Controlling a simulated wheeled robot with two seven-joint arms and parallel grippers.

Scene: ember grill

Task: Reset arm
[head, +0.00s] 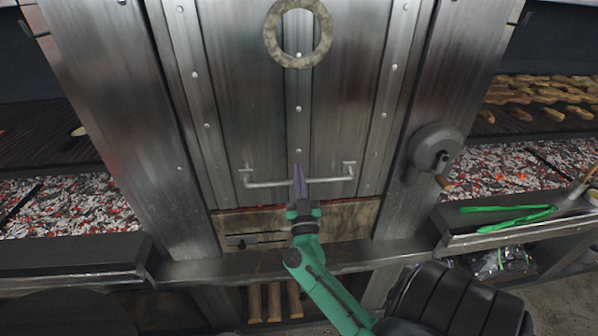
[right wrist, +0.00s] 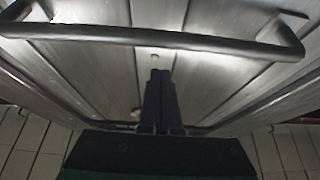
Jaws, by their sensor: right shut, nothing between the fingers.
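My right arm is green and reaches up from the bottom of the head view. Its gripper (head: 299,172) is shut and empty, with its fingers in front of the middle of the metal door's horizontal bar handle (head: 265,184). In the right wrist view the shut fingers (right wrist: 160,76) point at the riveted metal door, and the bar handle (right wrist: 150,38) crosses the upper part of the picture. I cannot tell whether the fingers touch the handle. The metal door (head: 250,110) looks closed down to a thin glowing gap. My left gripper is not in view.
A round ring (head: 271,34) hangs on the upper door. A crank wheel (head: 432,141) is on the right post. Glowing coals (head: 85,205) lie on both sides, with food on the right grill (head: 545,92). Green tongs (head: 505,209) lie on the right ledge. Logs (head: 274,302) are below.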

